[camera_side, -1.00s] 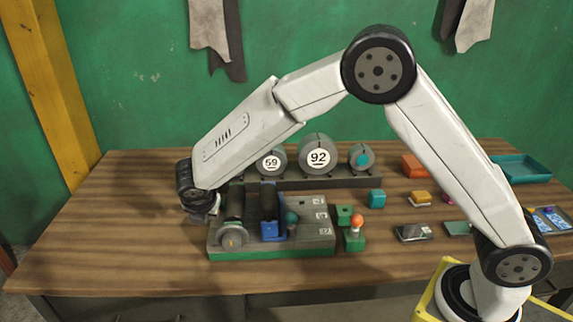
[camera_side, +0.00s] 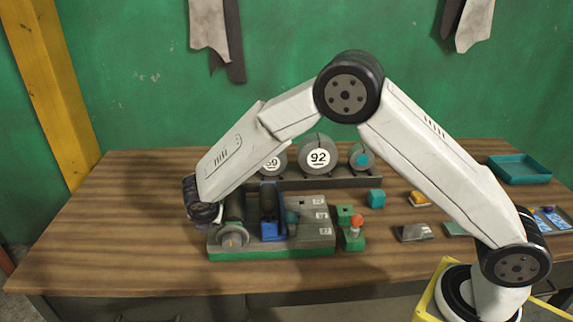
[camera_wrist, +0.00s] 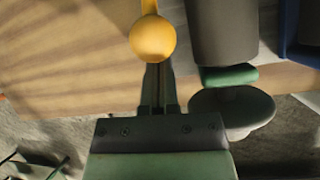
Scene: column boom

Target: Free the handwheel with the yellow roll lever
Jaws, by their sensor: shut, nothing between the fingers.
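The yellow roll lever (camera_wrist: 153,38) shows at the top of the wrist view as a round knob on a short stem. I cannot make it out in the side view. My gripper (camera_wrist: 158,72) is shut and empty, its fingertips right at the knob's lower edge; I cannot tell if they touch. The grey handwheel (camera_side: 233,236) sits on the front left end of the machine (camera_side: 305,243). In the wrist view the handwheel (camera_wrist: 232,108) lies to the right of my fingers, below a dark roller (camera_wrist: 222,30). In the side view my wrist hides the fingertips.
A blue block (camera_side: 272,231) stands right of the roller. A green box with an orange knob (camera_side: 356,222) is beside the machine. Numbered round weights (camera_side: 318,157) stand on a rack behind. The wooden table (camera_side: 110,230) is clear on the left.

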